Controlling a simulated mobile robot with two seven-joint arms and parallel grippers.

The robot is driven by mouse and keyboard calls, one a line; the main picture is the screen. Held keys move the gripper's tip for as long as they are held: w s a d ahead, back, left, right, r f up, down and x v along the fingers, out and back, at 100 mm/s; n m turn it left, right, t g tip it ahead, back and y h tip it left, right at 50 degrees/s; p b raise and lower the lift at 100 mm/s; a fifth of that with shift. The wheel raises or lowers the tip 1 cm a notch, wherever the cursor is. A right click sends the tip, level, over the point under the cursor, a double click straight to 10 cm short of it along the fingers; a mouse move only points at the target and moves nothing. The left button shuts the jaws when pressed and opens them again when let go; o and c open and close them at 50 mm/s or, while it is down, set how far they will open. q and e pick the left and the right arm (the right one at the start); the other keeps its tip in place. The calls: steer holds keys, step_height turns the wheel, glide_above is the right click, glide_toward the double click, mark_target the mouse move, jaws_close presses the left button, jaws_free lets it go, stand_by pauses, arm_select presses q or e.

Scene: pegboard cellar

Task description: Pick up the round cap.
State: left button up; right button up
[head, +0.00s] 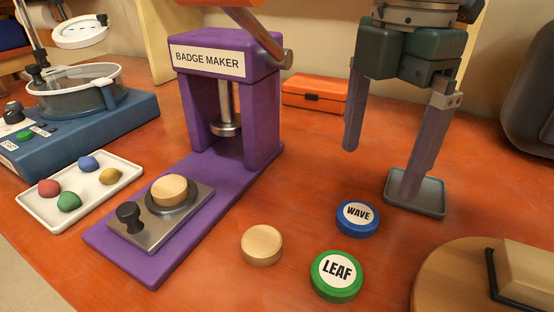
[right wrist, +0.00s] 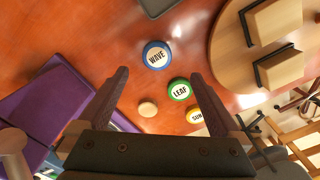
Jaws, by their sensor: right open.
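A plain round wooden cap (head: 261,245) lies flat on the orange-red bench, in front of the badge maker and left of the badges; it also shows in the right wrist view (right wrist: 148,109). A similar round wooden piece (head: 170,190) sits on the metal plate of the purple badge maker (head: 232,95). My right gripper (head: 380,172) is open and empty, pointing down above the bench, behind and to the right of the loose cap. In the right wrist view its fingers (right wrist: 158,74) are spread apart with nothing between them. My left gripper is out of view.
A blue WAVE badge (head: 357,218) and a green LEAF badge (head: 337,276) lie right of the cap; a yellow SUN badge (right wrist: 196,116) shows in the wrist view. A grey tray (head: 430,208) is by my right finger. A round wooden board (head: 450,280) stands at right.

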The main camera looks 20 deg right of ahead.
mark_target(357, 214)
steer(key=f, duration=0.5)
steer(key=f+b, duration=0.1)
steer(key=f, duration=0.2)
steer(key=shift+w+a+f, duration=0.2)
steer(key=shift+w+a, duration=0.05)
steer(key=shift+c, duration=0.2)
steer(key=c, duration=1.3)
steer(key=shift+r, duration=0.2)
